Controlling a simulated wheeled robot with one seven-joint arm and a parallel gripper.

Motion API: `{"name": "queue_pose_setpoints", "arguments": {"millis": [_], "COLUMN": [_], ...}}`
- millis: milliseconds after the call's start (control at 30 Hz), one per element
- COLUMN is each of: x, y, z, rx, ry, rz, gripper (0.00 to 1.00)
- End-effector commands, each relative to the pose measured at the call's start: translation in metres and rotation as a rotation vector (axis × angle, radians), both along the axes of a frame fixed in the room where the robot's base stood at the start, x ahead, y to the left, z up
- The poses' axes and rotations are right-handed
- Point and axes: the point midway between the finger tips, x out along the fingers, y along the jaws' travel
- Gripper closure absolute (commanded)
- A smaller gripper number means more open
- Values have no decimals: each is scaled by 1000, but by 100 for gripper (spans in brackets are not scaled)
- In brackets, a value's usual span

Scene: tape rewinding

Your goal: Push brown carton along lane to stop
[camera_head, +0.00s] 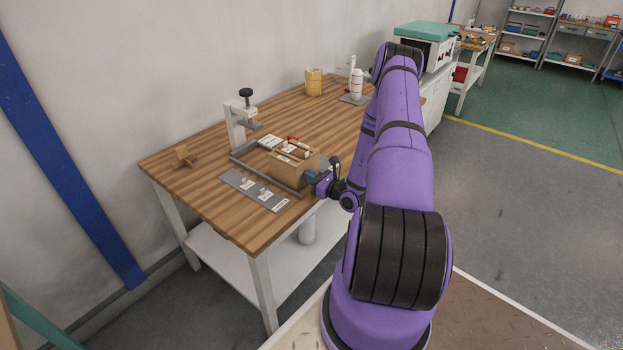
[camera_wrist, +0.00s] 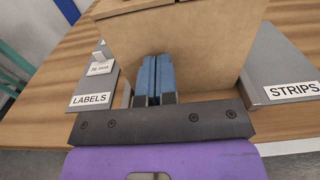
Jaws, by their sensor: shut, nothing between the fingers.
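My gripper (camera_head: 309,179) is at the carton's right side. Its two blue fingers (camera_wrist: 154,80) are shut together with nothing between them, and their tips are at the carton's face; I cannot tell whether they touch. A grey lane rail (camera_head: 268,178) runs along the carton's near side.
A grey plate (camera_head: 254,190) with labelled parts lies in front of the rail, marked LABELS (camera_wrist: 91,99) in the wrist view. A STRIPS plate (camera_wrist: 280,72) lies on the other side. A press (camera_head: 236,125) stands behind left; a wooden block (camera_head: 184,156) lies far left.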

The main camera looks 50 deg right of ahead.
Motion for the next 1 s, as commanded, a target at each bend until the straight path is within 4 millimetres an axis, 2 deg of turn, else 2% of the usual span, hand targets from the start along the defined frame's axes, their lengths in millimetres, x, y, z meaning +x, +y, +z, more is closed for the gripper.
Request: {"name": "queue_pose_setpoints", "arguments": {"millis": [167, 267, 700, 833, 1000], "x": [10, 32, 163, 193, 211], "y": [1, 3, 14, 16, 17], "z": [0, 0, 0, 0, 0], "rx": [-1, -2, -2, -1, 0], "ry": [-2, -3, -3, -1, -1], "rz": [1, 3, 3, 2, 1], "gripper": [100, 100, 100, 100, 100]}}
